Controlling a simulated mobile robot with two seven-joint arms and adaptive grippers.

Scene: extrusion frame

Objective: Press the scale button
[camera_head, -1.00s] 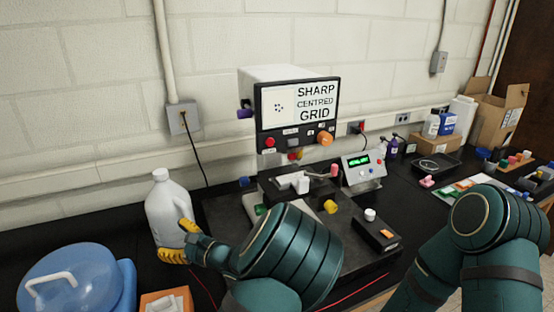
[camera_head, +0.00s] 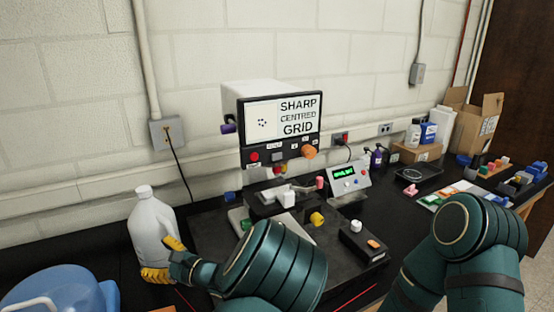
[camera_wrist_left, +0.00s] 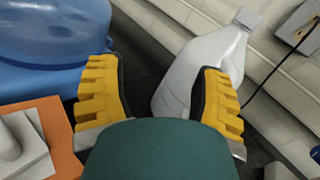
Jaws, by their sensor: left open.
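A flat black device with a round outline on top (camera_head: 418,173), which looks like a scale, sits at the back right of the bench; I cannot make out a button on it. My left gripper (camera_head: 163,258) is open, with yellow fingers, in front of the white jug (camera_head: 152,228). In the left wrist view the fingers (camera_wrist_left: 160,95) are spread with nothing held between them, and the jug (camera_wrist_left: 190,80) stands beyond, partly behind the right finger. My right arm shows at the right, but its gripper is out of sight.
A machine with a screen (camera_head: 290,115) stands at the back middle. A small grey box with a green display (camera_head: 349,180) is beside it. A black box with a white knob and an orange button (camera_head: 363,240) lies in front. A blue container (camera_head: 50,295) is at lower left.

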